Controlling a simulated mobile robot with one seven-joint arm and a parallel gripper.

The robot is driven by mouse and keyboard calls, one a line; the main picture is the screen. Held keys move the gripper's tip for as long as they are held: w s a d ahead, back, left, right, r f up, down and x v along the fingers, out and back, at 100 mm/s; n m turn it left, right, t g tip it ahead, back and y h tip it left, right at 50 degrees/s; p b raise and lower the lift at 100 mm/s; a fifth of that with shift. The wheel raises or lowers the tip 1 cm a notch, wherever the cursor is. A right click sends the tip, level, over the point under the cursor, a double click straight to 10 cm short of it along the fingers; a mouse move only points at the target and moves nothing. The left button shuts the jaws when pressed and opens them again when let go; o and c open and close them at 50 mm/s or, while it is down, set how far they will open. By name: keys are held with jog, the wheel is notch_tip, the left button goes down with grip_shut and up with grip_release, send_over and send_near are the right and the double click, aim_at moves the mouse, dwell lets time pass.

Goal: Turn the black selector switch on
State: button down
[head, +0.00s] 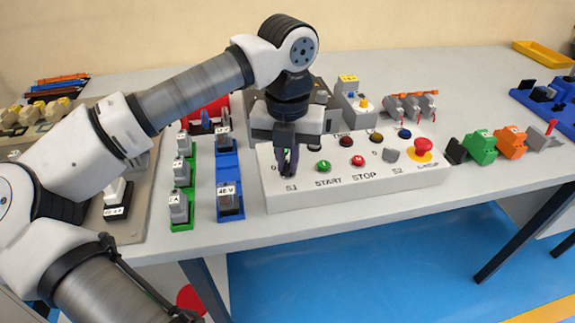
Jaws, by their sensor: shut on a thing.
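The white control box (350,191) stands near the front edge of the grey table. My gripper (287,166) points down at its left end, above the label S1. Its fingers are shut on the black selector switch (286,174), which they mostly hide, so I cannot tell which way its handle points. A second selector, grey, S2 (390,154), sits further right on the same box. The green START button (323,166) and red STOP button (358,160) lie between the two selectors.
A red emergency-stop knob (423,146) stands at the box's right end. Left of the box are a blue rail (229,173) and a green rail (182,214) with modules. Green (482,147) and orange (511,141) blocks stand to the right.

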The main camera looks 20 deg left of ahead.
aim_at(288, 165)
jog(key=m+b, duration=0.1)
jog(key=m, duration=0.3)
jog(key=shift+m+b, duration=0.3)
dwell(0.3)
jog(key=c, duration=1.5)
grip_release()
notch_tip(288, 165, up, 14)
jog(key=shift+p, duration=0.4)
jog(key=shift+f, duration=0.1)
